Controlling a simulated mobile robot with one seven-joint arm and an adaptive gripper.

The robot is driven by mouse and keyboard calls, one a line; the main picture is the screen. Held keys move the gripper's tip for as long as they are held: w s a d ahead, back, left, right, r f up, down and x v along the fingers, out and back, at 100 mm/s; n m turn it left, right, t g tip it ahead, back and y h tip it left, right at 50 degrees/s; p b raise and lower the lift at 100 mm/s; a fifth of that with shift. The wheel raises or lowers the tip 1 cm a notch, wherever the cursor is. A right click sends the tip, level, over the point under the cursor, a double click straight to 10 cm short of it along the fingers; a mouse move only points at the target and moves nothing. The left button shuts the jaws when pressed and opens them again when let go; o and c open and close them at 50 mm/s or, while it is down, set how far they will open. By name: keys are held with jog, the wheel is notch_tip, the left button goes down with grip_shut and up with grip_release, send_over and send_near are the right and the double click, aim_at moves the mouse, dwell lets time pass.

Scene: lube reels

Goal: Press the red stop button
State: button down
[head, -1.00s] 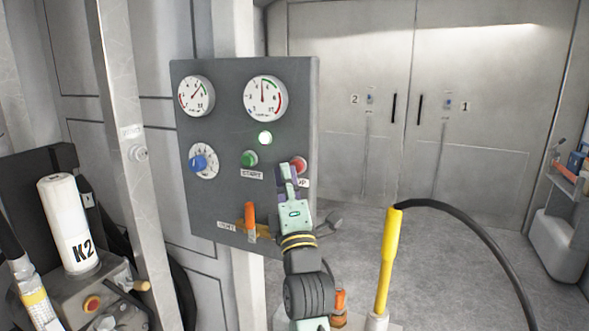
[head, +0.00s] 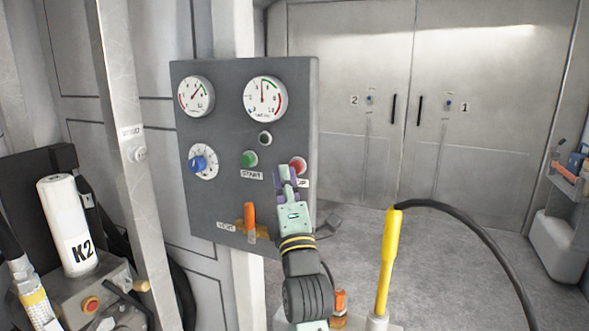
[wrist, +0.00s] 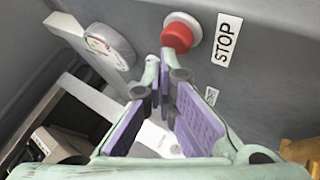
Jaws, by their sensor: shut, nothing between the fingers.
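The red stop button (head: 298,165) is on the right side of the grey control panel (head: 225,130), just above a partly hidden label. In the wrist view the red button (wrist: 177,37) stands out from the panel beside a STOP label (wrist: 227,40). My gripper (head: 286,172) is shut and empty, with its tips just below and left of the button. In the wrist view my gripper's tips (wrist: 166,62) are just under the button's lower left edge. The red cap shows clear of them, and I cannot tell any contact.
The panel also has a green start button (head: 249,159), a dark indicator lamp (head: 265,139), a blue knob (head: 199,163), two gauges and an orange-handled lever (head: 250,220) near my gripper. A yellow-ended hose (head: 388,260) stands to the right.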

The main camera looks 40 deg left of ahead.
jog(key=shift+s+d, duration=0.1)
jog(key=shift+s, duration=0.25)
jog(key=shift+s+d, duration=0.2)
jog(key=shift+s, duration=0.65)
jog(key=shift+s+d, duration=0.2)
jog(key=shift+s, duration=0.6)
jog(key=shift+s+d, duration=0.2)
jog(key=shift+s, duration=0.65)
